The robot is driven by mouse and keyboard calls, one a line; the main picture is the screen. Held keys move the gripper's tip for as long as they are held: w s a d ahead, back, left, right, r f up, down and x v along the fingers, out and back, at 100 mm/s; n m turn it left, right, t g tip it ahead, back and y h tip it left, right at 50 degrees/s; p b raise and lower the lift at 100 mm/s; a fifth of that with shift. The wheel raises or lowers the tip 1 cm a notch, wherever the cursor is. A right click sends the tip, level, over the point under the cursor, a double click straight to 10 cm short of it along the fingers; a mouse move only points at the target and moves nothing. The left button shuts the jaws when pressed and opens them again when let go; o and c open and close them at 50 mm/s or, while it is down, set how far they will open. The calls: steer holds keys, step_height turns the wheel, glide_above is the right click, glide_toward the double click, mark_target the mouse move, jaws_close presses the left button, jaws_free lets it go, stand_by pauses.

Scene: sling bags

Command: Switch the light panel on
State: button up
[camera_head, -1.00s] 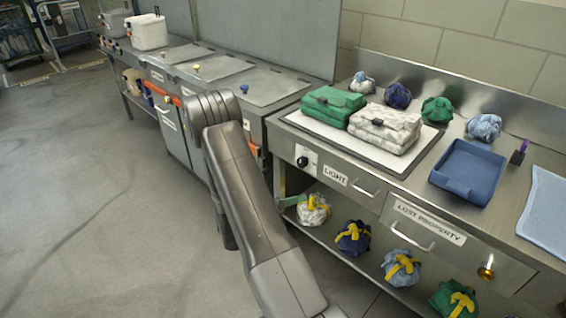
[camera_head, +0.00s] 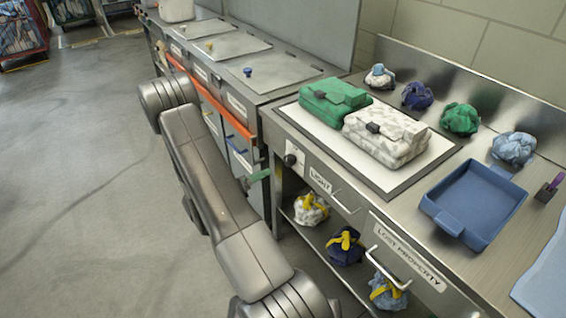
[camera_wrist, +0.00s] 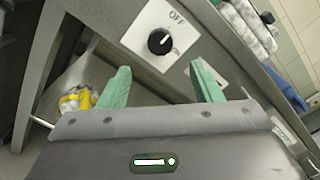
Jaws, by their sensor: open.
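The light panel (camera_head: 289,113) is a pale flat plate in a dark frame on the bench, under two bags; I cannot tell any glow. Its black rotary knob (camera_head: 292,160) is on a white plate on the bench front, left of the LIGHT label (camera_head: 319,181). In the wrist view the knob (camera_wrist: 160,41) has OFF printed above it and another mark at its lower right, too small to read. My gripper (camera_wrist: 162,78) is open and empty, its green fingers apart below the knob, not touching it. In the head view one green finger (camera_head: 259,176) shows left of the knob.
A green bag (camera_head: 333,100) and a white patterned bag (camera_head: 386,136) lie on the panel. A blue tray (camera_head: 474,204) stands to the right. Wrapped bundles (camera_head: 311,209) sit on the shelf below. A drawer handle (camera_head: 346,203) sticks out right of the knob.

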mark_target(287, 162)
steer(key=x, duration=1)
steer(key=shift+p, duration=0.4)
steer(key=c, duration=1)
